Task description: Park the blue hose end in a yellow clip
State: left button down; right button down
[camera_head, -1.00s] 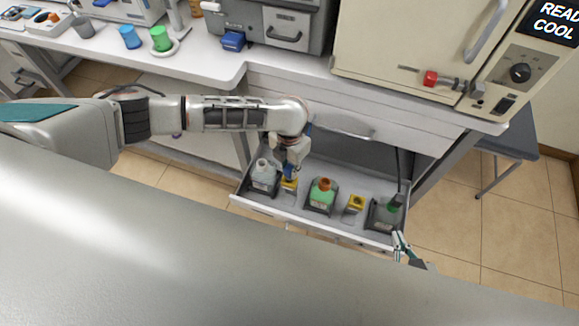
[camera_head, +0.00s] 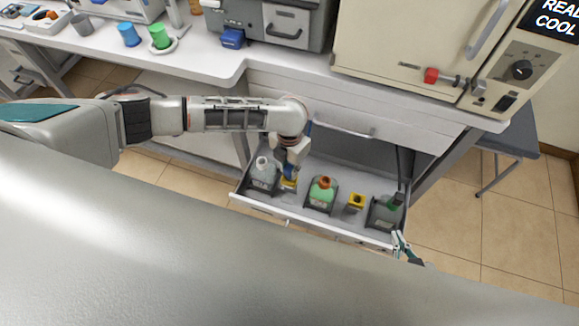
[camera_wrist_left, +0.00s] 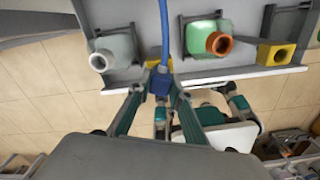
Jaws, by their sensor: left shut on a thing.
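My left gripper (camera_head: 289,168) is shut on the blue hose end (camera_wrist_left: 160,80), just above the open drawer. The blue hose (camera_wrist_left: 164,30) runs up from it in the left wrist view. A yellow clip (camera_head: 289,184) stands right below the hose end, between the white and green bottles; in the left wrist view the hose end covers most of this clip (camera_wrist_left: 153,64). I cannot tell whether the end is inside it. A second yellow clip (camera_head: 356,202) is empty, right of the green bottle. My right gripper (camera_head: 402,242) appears open and empty near the drawer's front right corner.
The drawer (camera_head: 270,209) holds a white-capped bottle (camera_head: 263,172), a green bottle with an orange neck (camera_head: 322,190) and a dark green bottle (camera_head: 388,211) in dark holders. The worktop edge (camera_head: 225,75) and upper drawer front lie behind my left arm.

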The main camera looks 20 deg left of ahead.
pick_arm(q)
jog(key=shift+f+b, duration=0.5)
jog(key=shift+f, duration=0.45)
dwell(0.5)
jog(key=c, duration=1.7)
grip_release()
jog(key=shift+r, duration=0.15)
notch_tip(320, 180, up, 12)
jog(key=shift+f, duration=0.15)
jog(key=shift+d, duration=0.1)
